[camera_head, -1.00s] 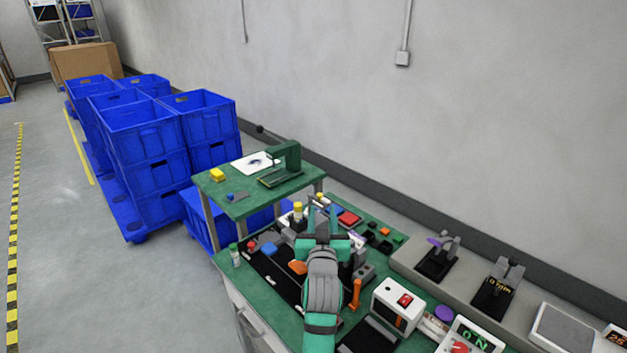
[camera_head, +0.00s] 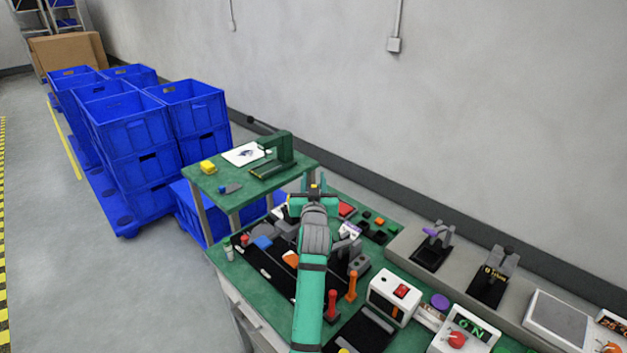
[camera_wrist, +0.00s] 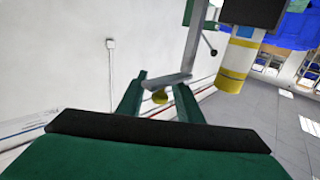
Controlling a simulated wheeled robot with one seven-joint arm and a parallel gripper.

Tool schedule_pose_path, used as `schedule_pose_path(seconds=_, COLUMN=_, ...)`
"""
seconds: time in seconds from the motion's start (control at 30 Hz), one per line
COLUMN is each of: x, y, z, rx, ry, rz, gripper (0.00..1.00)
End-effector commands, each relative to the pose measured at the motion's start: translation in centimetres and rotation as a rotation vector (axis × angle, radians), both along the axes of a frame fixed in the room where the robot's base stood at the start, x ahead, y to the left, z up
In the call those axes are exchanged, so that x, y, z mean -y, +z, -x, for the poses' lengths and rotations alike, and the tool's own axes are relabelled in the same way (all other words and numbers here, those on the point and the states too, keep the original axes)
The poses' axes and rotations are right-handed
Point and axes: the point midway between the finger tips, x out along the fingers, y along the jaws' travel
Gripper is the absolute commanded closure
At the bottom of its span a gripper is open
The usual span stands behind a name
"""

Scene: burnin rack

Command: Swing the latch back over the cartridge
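In the wrist view, the two fingers of my gripper (camera_wrist: 158,100) stand apart. A grey metal bar (camera_wrist: 168,81), which looks like the latch, crosses at the fingertips, with a small yellow knob (camera_wrist: 160,97) between the fingers. I cannot tell whether the fingers touch it. A white and yellow cylinder (camera_wrist: 236,62), possibly the cartridge, is to the right of the fingers under a black block (camera_wrist: 252,12). In the head view, my gripper (camera_head: 314,188) is over the far part of the green bench and hides most of the latch area.
The green bench (camera_head: 232,283) carries several small parts, a white box with a red switch (camera_head: 395,297) and two upright handles. A raised green shelf (camera_head: 220,200) stands at the far left of the bench. Blue crates (camera_head: 130,130) are stacked on the floor beyond it.

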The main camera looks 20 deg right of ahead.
Motion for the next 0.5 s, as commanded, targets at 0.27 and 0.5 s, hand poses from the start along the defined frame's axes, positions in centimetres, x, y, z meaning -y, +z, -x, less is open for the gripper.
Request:
schedule_pose_path(seconds=0.27, x=0.17, y=-0.03, z=-0.44, rx=0.0, ry=0.0, rz=0.001, gripper=0.67)
schedule_pose_path(seconds=0.5, x=0.15, y=-0.04, z=-0.42, rx=0.0, ry=0.0, rz=0.001, gripper=1.0)
